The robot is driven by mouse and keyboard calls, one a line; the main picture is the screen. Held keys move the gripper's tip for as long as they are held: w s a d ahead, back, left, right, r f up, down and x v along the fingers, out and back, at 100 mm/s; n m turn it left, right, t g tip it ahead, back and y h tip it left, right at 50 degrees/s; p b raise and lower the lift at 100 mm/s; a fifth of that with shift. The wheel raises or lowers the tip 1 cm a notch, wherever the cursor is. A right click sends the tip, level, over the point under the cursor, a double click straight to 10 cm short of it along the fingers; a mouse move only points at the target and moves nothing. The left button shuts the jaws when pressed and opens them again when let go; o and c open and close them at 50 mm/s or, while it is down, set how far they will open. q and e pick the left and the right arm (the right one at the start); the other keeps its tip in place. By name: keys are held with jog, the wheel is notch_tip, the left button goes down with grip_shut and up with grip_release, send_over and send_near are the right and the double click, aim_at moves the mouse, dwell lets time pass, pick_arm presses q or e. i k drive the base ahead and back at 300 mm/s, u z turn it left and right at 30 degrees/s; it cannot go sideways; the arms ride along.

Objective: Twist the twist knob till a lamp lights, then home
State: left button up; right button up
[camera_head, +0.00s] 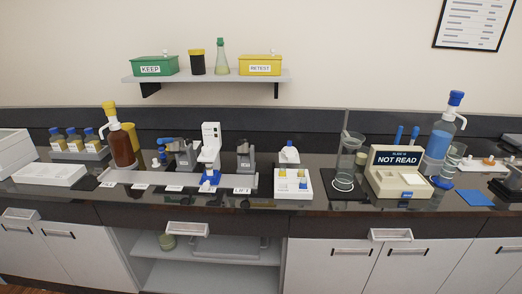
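No twist knob can be made out with certainty at this size. No lit lamp can be made out. Neither of my grippers is in view.
The dark bench (325,205) carries a brown bottle (122,147), a blue-topped bottle (440,138), a glass cylinder (345,168) and a white vial tray (293,184). Above, a shelf (205,76) holds green "KEEP" (154,66) and yellow "RETEST" (260,65) boxes.

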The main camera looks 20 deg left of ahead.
aim_at(207, 151)
jog(key=z, duration=0.95)
jog(key=i, duration=1.15)
jog(key=u, duration=1.65)
